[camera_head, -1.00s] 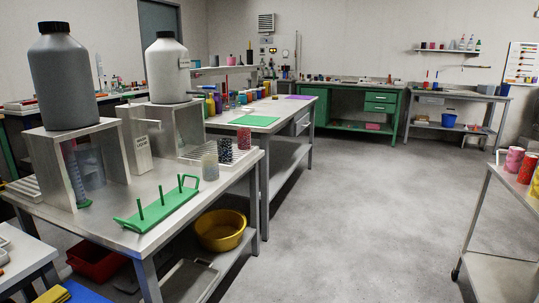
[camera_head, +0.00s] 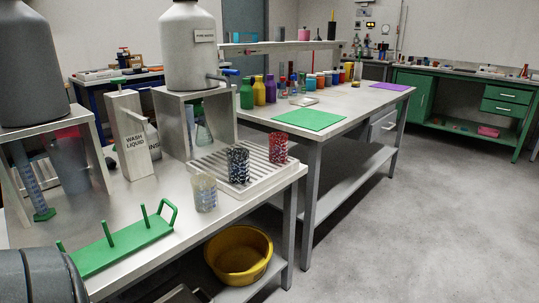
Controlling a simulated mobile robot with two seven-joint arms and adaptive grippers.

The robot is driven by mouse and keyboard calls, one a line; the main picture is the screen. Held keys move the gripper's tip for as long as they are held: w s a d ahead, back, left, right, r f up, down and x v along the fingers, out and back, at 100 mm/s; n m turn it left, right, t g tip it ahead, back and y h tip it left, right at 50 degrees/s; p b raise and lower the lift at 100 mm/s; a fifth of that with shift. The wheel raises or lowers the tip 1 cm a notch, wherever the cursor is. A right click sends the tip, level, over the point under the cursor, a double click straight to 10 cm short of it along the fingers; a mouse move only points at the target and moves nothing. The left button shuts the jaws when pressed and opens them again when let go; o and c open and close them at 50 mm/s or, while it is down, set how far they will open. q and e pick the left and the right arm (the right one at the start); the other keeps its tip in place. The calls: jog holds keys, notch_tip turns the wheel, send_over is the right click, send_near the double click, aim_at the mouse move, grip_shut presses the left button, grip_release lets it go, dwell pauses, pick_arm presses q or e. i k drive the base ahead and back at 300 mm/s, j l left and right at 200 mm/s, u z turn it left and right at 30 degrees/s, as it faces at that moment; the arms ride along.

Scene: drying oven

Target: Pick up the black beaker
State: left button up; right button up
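A black-patterned beaker (camera_head: 238,164) stands upright on the ridged metal drying rack (camera_head: 262,181) near the right end of the steel bench. A red-patterned beaker (camera_head: 277,147) stands on the same rack, behind it and to its right. A pale grey, see-through patterned beaker (camera_head: 204,193) stands on the bench top in front of the rack, to the left of the black one. Neither gripper is in view. A rounded grey part of my own body shows in the bottom left corner.
A green peg holder (camera_head: 122,246) lies near the bench's front edge. A "wash liquid" block (camera_head: 133,146) and a large white container on a metal stand (camera_head: 192,47) are behind. A yellow basin (camera_head: 239,254) sits on the lower shelf. The floor at right (camera_head: 420,230) is clear.

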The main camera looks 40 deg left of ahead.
aim_at(237, 158)
jog(key=i, duration=1.75)
jog(key=i+u, duration=0.15)
jog(key=i, duration=0.35)
jog(key=i+l+u, duration=0.1)
jog(key=i, duration=0.4)
jog(key=i+l+u, duration=0.15)
jog(key=i, duration=0.35)
jog(key=u, duration=1.8)
